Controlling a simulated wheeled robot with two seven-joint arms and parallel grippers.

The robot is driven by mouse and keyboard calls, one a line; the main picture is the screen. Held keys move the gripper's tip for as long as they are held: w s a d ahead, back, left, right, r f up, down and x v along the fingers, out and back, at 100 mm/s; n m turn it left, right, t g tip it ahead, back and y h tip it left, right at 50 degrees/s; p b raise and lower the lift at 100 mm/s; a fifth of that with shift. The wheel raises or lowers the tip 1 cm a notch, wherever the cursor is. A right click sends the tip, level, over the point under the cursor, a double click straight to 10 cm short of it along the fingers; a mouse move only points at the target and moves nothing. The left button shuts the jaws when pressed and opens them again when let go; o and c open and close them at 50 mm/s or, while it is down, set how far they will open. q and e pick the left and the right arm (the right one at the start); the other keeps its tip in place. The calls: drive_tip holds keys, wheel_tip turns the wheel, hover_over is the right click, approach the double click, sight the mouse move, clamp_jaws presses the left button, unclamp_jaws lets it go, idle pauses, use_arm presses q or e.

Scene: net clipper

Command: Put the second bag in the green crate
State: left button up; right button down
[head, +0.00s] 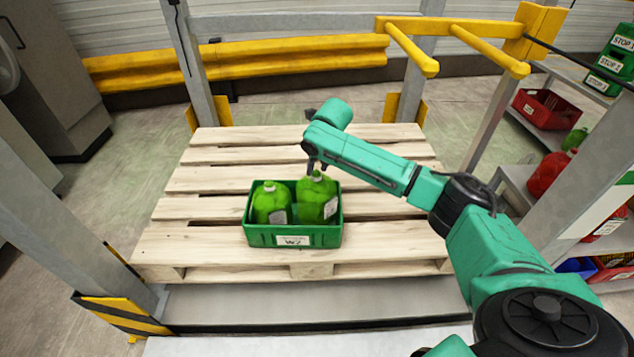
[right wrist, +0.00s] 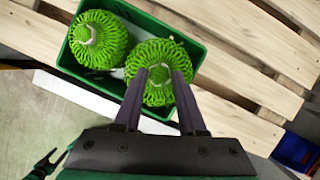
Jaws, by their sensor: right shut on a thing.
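A green crate (head: 264,237) with a white label stands on the wooden pallet. One green net bag (head: 270,203) sits upright in its left half; it also shows in the right wrist view (right wrist: 98,42). The second green net bag (head: 316,201) is in the right half, slightly higher than the first. My right gripper (head: 316,164) is above the crate, shut on the neck of this second bag (right wrist: 150,62). The crate floor is hidden, so I cannot tell whether that bag rests on it. A dark part, apparently my left gripper (right wrist: 46,163), shows small at lower left of the wrist view.
The wooden pallet (head: 200,181) has bare slats around the crate. Grey posts (head: 190,65) and a yellow rail (head: 240,57) stand behind it. Yellow bars (head: 455,30) project at upper right. A shelf on the right holds a red crate (head: 545,108) and red bags (head: 545,174).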

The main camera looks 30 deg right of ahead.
sight(318, 175)
wheel_tip(318, 175, down, 4)
drive_tip(key=shift+f+b, duration=0.15)
drive_tip(key=shift+b, duration=0.2)
use_arm(q)
drive_tip(key=shift+w+d+r, duration=0.1)
drive_tip(key=shift+w+r, duration=0.05)
drive_tip(key=shift+w, duration=0.25)
drive_tip(key=shift+w+d+r, duration=0.1)
drive_tip(key=shift+w, duration=0.3)
use_arm(e)
drive_tip(key=shift+c, duration=2.4)
unclamp_jaws()
drive_tip(key=shift+r, duration=0.2)
use_arm(q)
drive_tip(key=s, duration=0.1)
drive_tip(key=s+p, duration=0.1)
drive_tip(key=s, duration=0.1)
drive_tip(key=s+a+f+p, duration=0.1)
drive_tip(key=s, duration=0.1)
drive_tip(key=shift+s, duration=0.1)
use_arm(e)
drive_tip(key=v, duration=1.1)
drive_tip(key=shift+s+r, duration=0.25)
drive_tip(key=shift+r, duration=0.05)
